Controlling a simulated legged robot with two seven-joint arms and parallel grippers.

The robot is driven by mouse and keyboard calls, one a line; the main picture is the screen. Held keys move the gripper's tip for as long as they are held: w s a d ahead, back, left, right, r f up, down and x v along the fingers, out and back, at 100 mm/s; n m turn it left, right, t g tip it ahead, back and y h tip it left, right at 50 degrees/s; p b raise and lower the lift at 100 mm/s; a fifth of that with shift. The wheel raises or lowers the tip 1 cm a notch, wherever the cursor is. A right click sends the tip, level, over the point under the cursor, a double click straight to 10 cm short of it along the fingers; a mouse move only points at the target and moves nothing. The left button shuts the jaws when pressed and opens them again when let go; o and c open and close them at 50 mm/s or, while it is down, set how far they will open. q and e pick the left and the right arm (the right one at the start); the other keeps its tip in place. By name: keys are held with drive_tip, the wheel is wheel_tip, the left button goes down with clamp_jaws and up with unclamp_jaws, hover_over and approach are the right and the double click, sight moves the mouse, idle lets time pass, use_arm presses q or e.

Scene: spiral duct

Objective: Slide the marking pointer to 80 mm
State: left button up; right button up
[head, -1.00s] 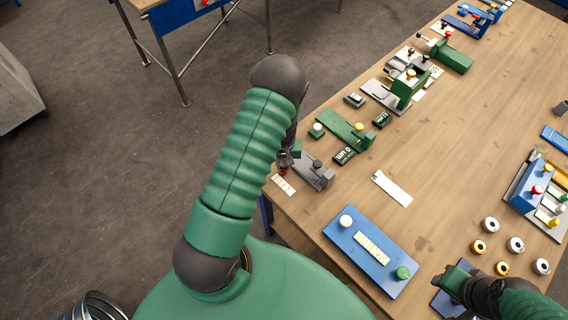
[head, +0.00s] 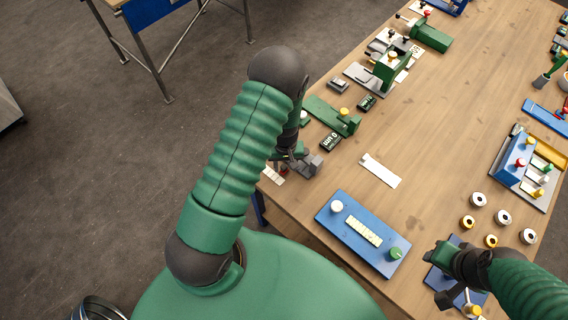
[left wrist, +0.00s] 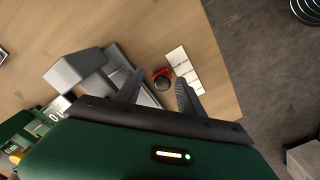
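A grey marking device (head: 313,164) sits at the near left table edge. Its block and base (left wrist: 80,70) fill the upper left in the left wrist view. A small red piece with a round black knob (left wrist: 162,80), apparently the pointer, lies beside a white marked strip (left wrist: 184,70). The strip also shows in the head view (head: 272,175). My left gripper (left wrist: 158,92) is open, its two fingers either side of the knob with gaps visible. In the head view my left gripper (head: 290,155) partly hides the device. My right gripper (head: 448,262) is over a blue base at lower right; its fingers are unclear.
A blue plate (head: 362,236) with white and green knobs lies nearby. A green fixture (head: 330,115) and a dark display (head: 330,142) stand just behind the device. A white strip (head: 380,171) lies on clear wood. Several ringed discs (head: 479,199) sit at right.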

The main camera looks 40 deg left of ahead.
sight(286, 167)
use_arm(q)
drive_tip(key=shift+d+r, duration=0.1)
drive_tip(key=shift+r, duration=0.1)
wheel_tip(286, 167, up, 16)
drive_tip(key=b, duration=0.1)
drive_tip(key=shift+w+r+b, duration=0.15)
drive_tip(key=shift+r+b, duration=0.1)
drive_tip(key=shift+b, duration=0.15)
drive_tip(key=shift+f, duration=0.1)
